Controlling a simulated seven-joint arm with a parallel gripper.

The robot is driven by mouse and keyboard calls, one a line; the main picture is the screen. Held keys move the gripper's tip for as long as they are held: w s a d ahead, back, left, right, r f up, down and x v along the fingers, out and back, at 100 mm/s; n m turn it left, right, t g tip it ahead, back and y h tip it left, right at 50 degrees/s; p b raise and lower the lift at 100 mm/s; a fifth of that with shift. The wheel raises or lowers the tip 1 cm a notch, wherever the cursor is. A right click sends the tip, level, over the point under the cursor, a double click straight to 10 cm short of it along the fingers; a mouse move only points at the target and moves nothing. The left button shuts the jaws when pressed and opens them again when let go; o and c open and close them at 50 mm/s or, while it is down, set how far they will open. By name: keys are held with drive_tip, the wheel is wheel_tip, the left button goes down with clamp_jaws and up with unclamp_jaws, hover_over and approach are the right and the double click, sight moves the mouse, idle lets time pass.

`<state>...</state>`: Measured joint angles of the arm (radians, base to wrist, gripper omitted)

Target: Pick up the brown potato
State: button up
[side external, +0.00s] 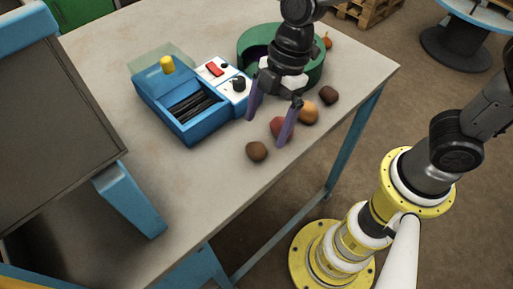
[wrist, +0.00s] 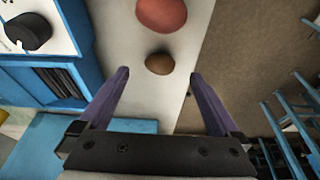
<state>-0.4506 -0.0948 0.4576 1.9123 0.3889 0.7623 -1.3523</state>
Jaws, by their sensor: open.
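The brown potato (side external: 257,151) is a small round lump on the grey table near its front edge. In the wrist view the brown potato (wrist: 159,63) appears in line with the gap between my fingertips, beyond them. My gripper (side external: 266,132) is open and points down, with two purple fingers and nothing between them. It is above the table, and its fingertips are apart from the potato in the wrist view. The height gap is hard to tell. A reddish round item (side external: 277,127) sits just behind the potato, partly hidden by one finger; it also shows in the wrist view (wrist: 162,12).
An orange-brown item (side external: 309,113) and a dark brown item (side external: 328,95) lie farther right. A blue machine (side external: 190,105) with a red switch stands left of my gripper. A green round container (side external: 255,38) stands behind. The table front left of the potato is clear.

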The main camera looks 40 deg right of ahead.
sight(258, 144)
drive_tip(key=shift+a+x, duration=0.15)
drive_tip(key=shift+x, duration=1.35)
drive_tip(key=shift+a+x, duration=0.1)
drive_tip(key=shift+x, duration=1.4)
drive_tip(key=shift+r, duration=0.1)
drive_tip(key=c, duration=1.4)
